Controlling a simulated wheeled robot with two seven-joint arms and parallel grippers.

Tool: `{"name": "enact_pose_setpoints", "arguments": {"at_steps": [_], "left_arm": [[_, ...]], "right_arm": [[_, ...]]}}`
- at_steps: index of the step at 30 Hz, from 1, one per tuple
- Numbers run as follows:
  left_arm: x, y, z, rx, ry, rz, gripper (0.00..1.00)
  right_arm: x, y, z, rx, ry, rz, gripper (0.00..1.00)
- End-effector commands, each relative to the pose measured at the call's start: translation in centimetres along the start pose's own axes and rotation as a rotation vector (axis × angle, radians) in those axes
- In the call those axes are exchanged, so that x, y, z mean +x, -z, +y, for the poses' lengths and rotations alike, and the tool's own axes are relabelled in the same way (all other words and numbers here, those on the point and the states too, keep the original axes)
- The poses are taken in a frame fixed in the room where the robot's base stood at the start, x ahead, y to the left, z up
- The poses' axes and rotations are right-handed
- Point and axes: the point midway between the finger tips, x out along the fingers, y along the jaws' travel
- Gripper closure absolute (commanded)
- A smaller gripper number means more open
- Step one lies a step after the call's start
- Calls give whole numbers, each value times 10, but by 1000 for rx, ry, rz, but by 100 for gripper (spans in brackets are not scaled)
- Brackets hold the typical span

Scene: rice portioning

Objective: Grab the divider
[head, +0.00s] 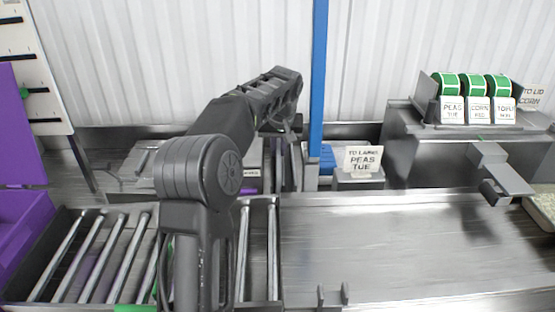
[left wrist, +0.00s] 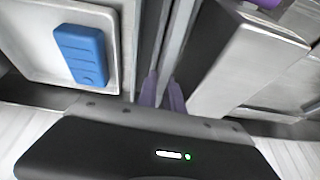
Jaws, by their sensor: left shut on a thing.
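My left gripper (head: 288,135) reaches past the far edge of the rollers, pointing down. In the left wrist view its two purple fingertips (left wrist: 163,95) are close together on the thin grey metal divider (left wrist: 172,45), which runs away between them. In the head view, thin upright metal strips show below the gripper, but my arm and hand hide much of that spot, so I cannot make out the divider clearly there. My right gripper is in neither view.
A blue block (left wrist: 80,54) lies in a pale tray left of the fingers; a metal box (left wrist: 250,60) stands right. A blue post (head: 318,80) rises beside my gripper. Rollers (head: 85,255) lie left, a bare steel worktop (head: 400,240) right.

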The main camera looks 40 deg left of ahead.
Motion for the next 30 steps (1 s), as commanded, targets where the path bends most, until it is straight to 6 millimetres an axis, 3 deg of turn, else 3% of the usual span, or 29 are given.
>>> {"name": "enact_pose_setpoints", "arguments": {"at_steps": [20, 30], "left_arm": [[-2, 1, 0, 0, 0, 1, 100], [-26, 11, -1, -1, -2, 3, 100]], "right_arm": [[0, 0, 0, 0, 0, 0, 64], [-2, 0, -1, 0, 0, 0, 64]]}}
